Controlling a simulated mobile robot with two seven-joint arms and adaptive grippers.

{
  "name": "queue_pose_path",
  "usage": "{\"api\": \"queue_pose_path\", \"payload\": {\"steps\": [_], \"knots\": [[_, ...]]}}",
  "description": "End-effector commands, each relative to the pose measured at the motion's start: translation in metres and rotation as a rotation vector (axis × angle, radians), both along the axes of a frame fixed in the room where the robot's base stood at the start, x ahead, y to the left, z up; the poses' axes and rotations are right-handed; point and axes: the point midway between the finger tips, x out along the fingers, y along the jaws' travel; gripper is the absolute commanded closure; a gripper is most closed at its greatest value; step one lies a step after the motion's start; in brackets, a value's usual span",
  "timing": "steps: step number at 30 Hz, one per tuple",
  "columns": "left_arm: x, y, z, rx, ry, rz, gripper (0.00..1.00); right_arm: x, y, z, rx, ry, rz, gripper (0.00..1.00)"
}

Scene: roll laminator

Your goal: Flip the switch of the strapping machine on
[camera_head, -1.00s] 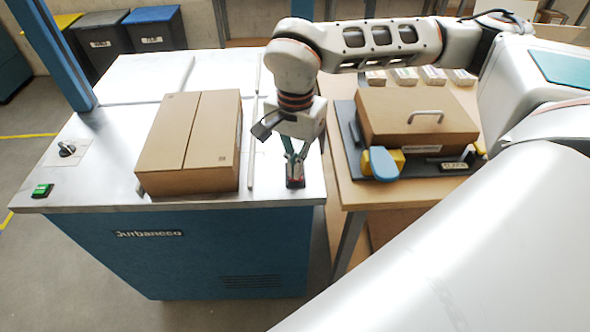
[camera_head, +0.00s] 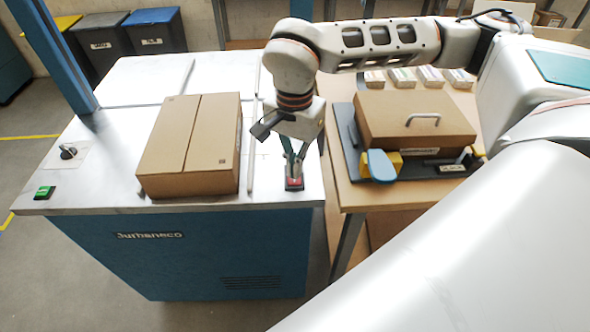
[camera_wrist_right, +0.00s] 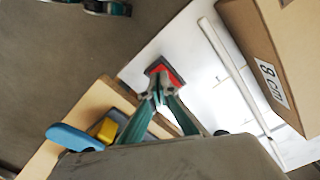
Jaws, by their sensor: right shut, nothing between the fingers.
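The strapping machine (camera_head: 190,255) has a blue body and a bright metal top. A small red switch in a dark frame (camera_head: 293,186) sits at the front right corner of that top; it also shows in the right wrist view (camera_wrist_right: 172,75). My right gripper (camera_head: 292,177) points down at the switch, with its fingers closed together and empty. In the right wrist view its fingertips (camera_wrist_right: 159,92) overlap the switch's near part and hide some of it. I cannot tell whether they touch it, or which way the switch is set. My left gripper is not in view.
A closed cardboard box (camera_head: 190,150) lies on the machine top left of my gripper. A green button (camera_head: 45,192) and a black knob (camera_head: 68,152) sit at the left.

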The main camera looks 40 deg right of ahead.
Motion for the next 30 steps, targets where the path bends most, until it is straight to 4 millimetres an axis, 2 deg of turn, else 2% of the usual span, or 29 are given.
{"api": "queue_pose_path", "payload": {"steps": [1,6,21,30], "knots": [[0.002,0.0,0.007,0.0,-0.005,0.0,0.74,0.0,0.0,0.007,0.0,-0.002,0.0,1.0],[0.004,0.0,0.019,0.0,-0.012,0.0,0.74,0.0,0.0,0.02,0.0,-0.002,0.0,1.0],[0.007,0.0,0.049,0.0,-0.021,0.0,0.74,0.0,0.0,0.053,0.0,0.001,0.0,1.0],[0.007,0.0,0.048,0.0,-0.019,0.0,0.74,0.0,0.0,0.053,0.0,0.002,0.0,1.0]]}}
